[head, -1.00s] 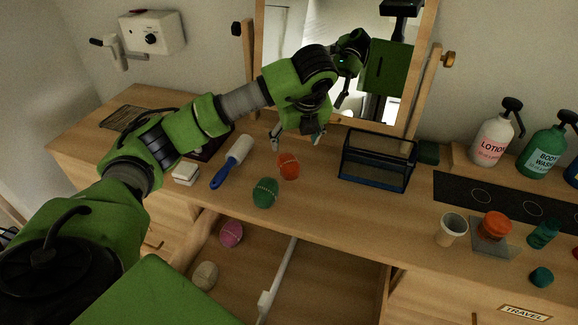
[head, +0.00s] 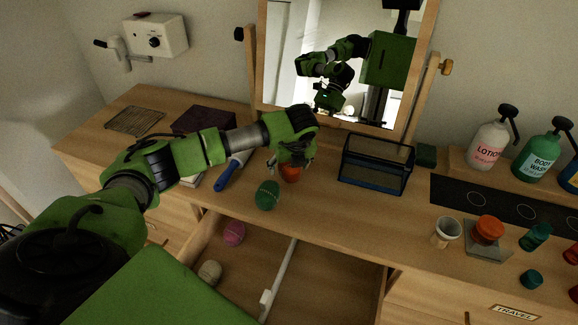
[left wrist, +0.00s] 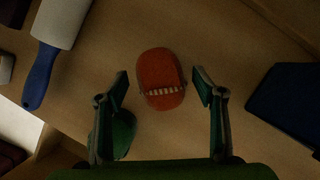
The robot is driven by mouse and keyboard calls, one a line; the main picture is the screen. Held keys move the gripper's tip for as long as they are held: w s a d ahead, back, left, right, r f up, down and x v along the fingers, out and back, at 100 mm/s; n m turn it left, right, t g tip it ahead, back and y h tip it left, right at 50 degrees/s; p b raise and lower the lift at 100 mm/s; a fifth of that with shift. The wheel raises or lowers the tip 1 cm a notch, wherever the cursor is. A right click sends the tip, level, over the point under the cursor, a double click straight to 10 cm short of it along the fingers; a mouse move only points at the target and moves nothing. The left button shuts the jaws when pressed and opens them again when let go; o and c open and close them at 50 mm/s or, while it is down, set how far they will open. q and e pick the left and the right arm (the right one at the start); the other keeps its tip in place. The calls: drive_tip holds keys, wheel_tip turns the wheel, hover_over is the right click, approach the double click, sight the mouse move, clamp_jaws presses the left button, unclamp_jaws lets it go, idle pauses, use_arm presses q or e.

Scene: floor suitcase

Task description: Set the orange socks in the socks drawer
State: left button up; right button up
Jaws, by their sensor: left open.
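The orange socks (head: 290,174) are a rolled ball on the dresser top, partly covered by my left gripper in the head view. In the left wrist view the orange socks (left wrist: 161,80) lie between the spread fingers, toward their tips, with gaps on both sides. My left gripper (head: 289,166) is open and empty, pointing down over them; it also shows in the left wrist view (left wrist: 161,88). The open drawer (head: 250,262) below holds a pink sock ball (head: 234,233) and a cream one (head: 210,272) in its left compartment. My right gripper is not in view.
A green sock ball (head: 267,195) sits close to the orange one, near the dresser's front edge. A blue-handled lint roller (head: 227,177) lies to the left. A dark mesh box (head: 375,170) stands to the right. The drawer's right compartment looks empty.

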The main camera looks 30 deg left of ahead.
use_arm(q)
drive_tip(key=c, duration=1.3)
